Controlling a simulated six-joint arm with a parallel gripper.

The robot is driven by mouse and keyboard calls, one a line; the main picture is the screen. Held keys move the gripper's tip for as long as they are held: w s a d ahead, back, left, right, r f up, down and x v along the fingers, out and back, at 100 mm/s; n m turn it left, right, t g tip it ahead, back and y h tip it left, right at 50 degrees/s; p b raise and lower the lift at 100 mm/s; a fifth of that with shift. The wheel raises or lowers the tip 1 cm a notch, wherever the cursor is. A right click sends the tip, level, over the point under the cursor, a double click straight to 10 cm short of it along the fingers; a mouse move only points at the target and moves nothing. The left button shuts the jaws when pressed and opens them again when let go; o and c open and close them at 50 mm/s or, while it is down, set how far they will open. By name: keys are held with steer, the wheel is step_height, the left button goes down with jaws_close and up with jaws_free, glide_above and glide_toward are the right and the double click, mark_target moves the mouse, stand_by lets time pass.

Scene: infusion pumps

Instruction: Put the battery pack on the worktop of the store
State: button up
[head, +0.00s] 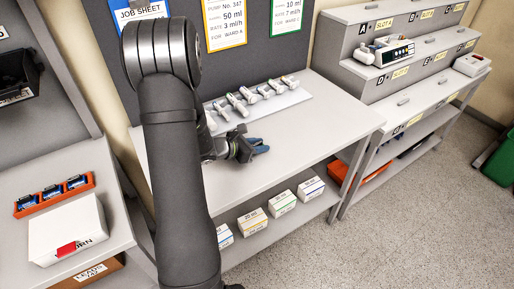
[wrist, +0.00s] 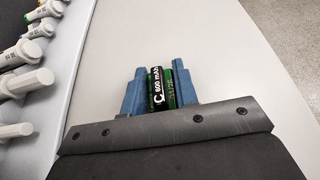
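The battery pack (wrist: 161,90) is green and black with white "600 mAh" lettering. In the wrist view it sits between the two blue fingers of my gripper (wrist: 160,92), which press against its sides. In the head view my gripper (head: 259,149) is low over the pale worktop (head: 330,117); the pack is hidden there behind the fingers. I cannot tell whether the pack touches the worktop. The bare worktop also shows in the wrist view (wrist: 235,75).
A rack of several syringes (head: 245,100) lies along the back of the worktop. Boxes (head: 282,203) stand on the shelf below. A stepped stand with a pump (head: 392,50) is at right. At left are an orange tray of blue packs (head: 53,193) and a white box (head: 68,229). The worktop's right part is clear.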

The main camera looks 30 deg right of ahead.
mark_target(259, 142)
jaws_close()
steer(key=shift+r, duration=0.15)
steer(key=shift+r, duration=0.65)
step_height(259, 142, up, 3)
steer(key=shift+f, duration=0.15)
steer(key=s+d+r, duration=0.3)
steer(key=s+r, duration=0.3)
steer(key=s, duration=0.5)
steer(key=shift+d+r, duration=0.25)
steer(key=shift+r, duration=0.1)
